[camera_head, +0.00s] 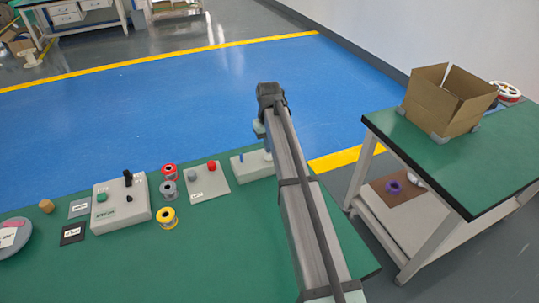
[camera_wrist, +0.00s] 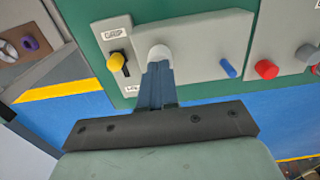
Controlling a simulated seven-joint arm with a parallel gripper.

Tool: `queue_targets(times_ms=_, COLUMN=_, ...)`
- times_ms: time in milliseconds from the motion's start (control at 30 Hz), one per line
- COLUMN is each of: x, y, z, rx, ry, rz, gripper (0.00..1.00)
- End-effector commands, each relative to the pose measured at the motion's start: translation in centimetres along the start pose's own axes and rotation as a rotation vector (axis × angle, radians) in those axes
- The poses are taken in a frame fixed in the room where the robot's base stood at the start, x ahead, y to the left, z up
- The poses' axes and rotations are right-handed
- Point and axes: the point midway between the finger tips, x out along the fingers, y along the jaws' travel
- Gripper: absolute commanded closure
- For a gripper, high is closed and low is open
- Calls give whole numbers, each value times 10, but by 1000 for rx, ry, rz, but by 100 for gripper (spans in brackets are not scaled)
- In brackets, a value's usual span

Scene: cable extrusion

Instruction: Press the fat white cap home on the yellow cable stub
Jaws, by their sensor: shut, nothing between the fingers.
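The fat white cap (camera_wrist: 159,52) shows on the grey block (camera_wrist: 195,42) in the wrist view. My gripper (camera_wrist: 159,66) is shut and empty, its blue fingers together with their tips right at the cap's near side. I cannot tell whether they touch it. No yellow cable stub shows under the cap; the cap and fingers hide that spot. A thin blue stub (camera_wrist: 228,68) stands at the block's other end. In the head view the block (camera_head: 252,167) is partly behind my arm, and the cap is hidden.
Left of the block in the wrist view is a yellow knob (camera_wrist: 115,60) on a black piece, near a "GRIP" label. A panel with a red button (camera_wrist: 266,69) is at right. Spools, including a yellow one (camera_head: 167,217), and a control box (camera_head: 121,204) stand on the green table.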

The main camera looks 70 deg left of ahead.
Motion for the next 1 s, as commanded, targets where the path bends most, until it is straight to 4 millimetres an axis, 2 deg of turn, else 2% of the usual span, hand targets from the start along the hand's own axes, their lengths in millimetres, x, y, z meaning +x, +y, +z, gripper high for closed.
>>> queue_targets(times_ms=1000, x=10, y=0, z=0, rx=0, ry=-1, rz=0, gripper=100)
